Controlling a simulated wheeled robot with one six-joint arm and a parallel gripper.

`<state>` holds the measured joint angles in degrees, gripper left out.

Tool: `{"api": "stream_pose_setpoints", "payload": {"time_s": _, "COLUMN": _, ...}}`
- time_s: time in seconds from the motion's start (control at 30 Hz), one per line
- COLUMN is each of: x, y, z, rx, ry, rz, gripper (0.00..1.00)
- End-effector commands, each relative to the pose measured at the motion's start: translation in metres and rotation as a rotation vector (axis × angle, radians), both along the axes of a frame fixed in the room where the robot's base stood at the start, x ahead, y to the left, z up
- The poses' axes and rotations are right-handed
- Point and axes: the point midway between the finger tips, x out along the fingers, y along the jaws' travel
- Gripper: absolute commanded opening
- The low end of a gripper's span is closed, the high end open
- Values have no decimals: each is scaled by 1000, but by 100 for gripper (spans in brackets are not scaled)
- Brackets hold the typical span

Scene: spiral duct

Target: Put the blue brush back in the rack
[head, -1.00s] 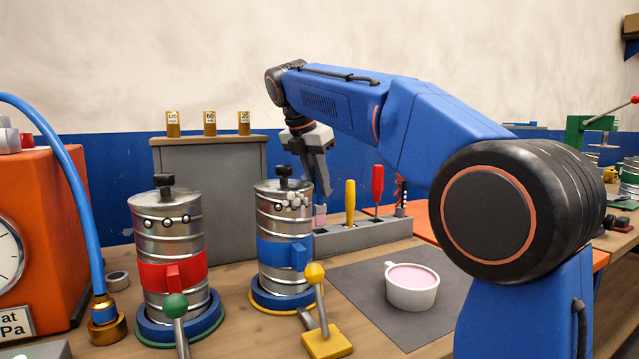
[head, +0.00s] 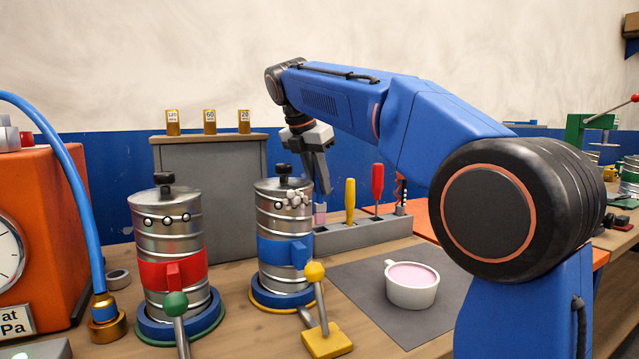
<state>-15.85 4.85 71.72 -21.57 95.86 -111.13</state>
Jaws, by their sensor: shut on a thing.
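My gripper (head: 322,188) points down behind the right-hand metal canister, over the left end of the grey rack (head: 362,234). A small pink tip (head: 320,214) shows just below my fingers. It looks like the coated end of the blue brush, which I am shut on. The brush's blue handle cannot be made out. I cannot tell whether the tip is inside a rack slot or just above or behind it. A yellow-handled tool (head: 350,199) and a red-handled tool (head: 377,185) stand upright in the rack.
A metal canister with a blue band (head: 285,222) stands close in front of my gripper, with white beads near its top. A red-banded canister (head: 170,240) stands left. A white cup of pink liquid (head: 411,288) sits on a dark mat (head: 365,304). A grey cabinet (head: 205,180) stands behind.

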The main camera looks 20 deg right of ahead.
Motion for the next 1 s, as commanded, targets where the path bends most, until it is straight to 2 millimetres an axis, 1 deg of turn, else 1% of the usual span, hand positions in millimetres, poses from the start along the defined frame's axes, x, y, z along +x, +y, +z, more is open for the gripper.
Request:
{"api": "stream_pose_setpoints", "payload": {"time_s": 0.27, "x": 0, "y": 0, "z": -2, "rx": 0, "ry": 0, "rz": 0, "gripper": 0}}
{"api": "stream_pose_setpoints", "payload": {"time_s": 1.0, "x": 0, "y": 0, "z": -16, "rx": 0, "ry": 0, "rz": 0, "gripper": 0}}
